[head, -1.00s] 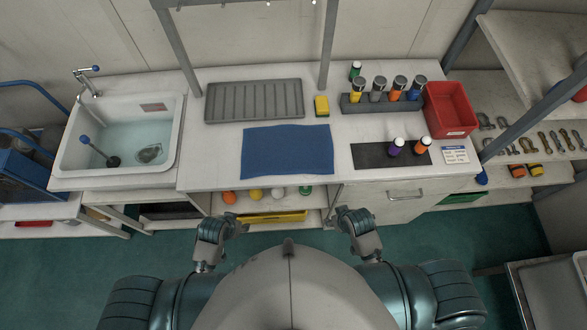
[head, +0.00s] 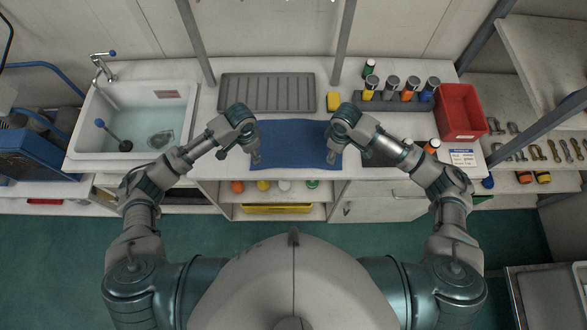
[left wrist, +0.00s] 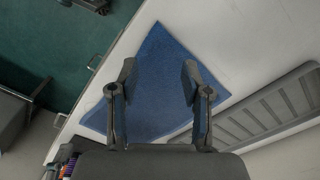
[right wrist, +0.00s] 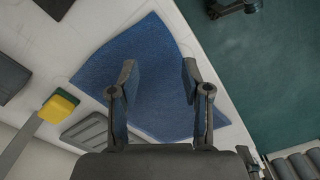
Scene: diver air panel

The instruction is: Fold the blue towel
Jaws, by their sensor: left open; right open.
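The blue towel (head: 292,145) lies flat and unfolded on the white counter, near its front edge. My left gripper (head: 256,158) is at the towel's left side, pointing down. In the left wrist view the left gripper (left wrist: 160,80) is open, with the towel (left wrist: 160,95) below and between its fingers. My right gripper (head: 333,158) is at the towel's right side. In the right wrist view the right gripper (right wrist: 160,78) is open over the towel (right wrist: 155,50), with nothing held. Whether the fingertips touch the cloth cannot be told. The arms hide parts of the towel's side edges.
A grey drain tray (head: 267,93) and a yellow sponge (head: 333,101) lie behind the towel. A bottle rack (head: 395,103) and a red bin (head: 461,112) stand at right. A sink (head: 135,125) is at left. A dark mat (head: 378,158) lies partly behind my right arm.

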